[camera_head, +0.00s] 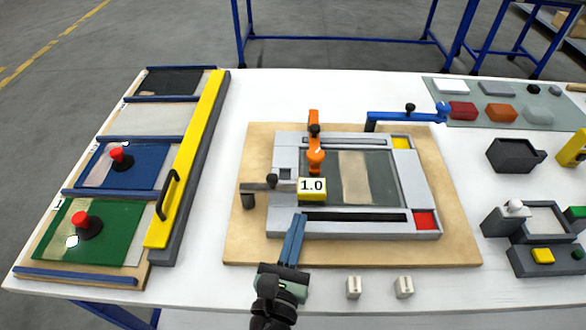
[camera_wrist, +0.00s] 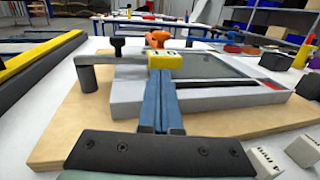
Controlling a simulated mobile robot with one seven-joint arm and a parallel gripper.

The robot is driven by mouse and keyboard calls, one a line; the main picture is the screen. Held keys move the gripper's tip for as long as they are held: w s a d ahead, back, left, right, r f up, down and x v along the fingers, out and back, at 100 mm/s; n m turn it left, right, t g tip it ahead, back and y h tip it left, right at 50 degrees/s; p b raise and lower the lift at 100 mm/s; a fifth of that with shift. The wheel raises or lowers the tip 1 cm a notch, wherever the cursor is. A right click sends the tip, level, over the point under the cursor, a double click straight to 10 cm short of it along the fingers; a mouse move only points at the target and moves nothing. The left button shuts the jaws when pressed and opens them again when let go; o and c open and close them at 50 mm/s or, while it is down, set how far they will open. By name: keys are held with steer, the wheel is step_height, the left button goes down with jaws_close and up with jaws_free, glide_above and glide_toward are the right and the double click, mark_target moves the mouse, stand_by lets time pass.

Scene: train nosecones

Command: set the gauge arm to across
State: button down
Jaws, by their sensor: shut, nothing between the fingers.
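The gauge arm (camera_head: 258,187) is a grey bar on a dark post at the left of the framed fixture, with a black knob and a yellow block marked 1.0 (camera_head: 312,196) at its right end. It points right, its block over the fixture's left part. In the wrist view the bar (camera_wrist: 130,60) runs from the post to the yellow block (camera_wrist: 165,63). My gripper (camera_head: 299,217) is shut and empty, its blue fingers pointing at the block from the near side. In the wrist view the fingertips (camera_wrist: 159,72) overlap the block's lower edge; I cannot tell if they touch.
An orange clamp (camera_head: 315,155) stands just behind the block. A blue arm (camera_head: 405,117) is at the back right. Two small pale blocks (camera_head: 354,288) (camera_head: 404,288) lie at the front edge. A panel rack with a yellow bar (camera_head: 190,155) stands left; white table (camera_head: 215,215) shows between.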

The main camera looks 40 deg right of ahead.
steer(key=v, duration=0.3)
steer(key=s+d+v, duration=0.1)
steer(key=v, duration=0.2)
steer(key=b+v, duration=0.1)
steer(key=v, duration=0.2)
steer(key=shift+s+a, duration=0.15)
steer(key=shift+s, duration=0.4)
steer(key=shift+r, duration=0.1)
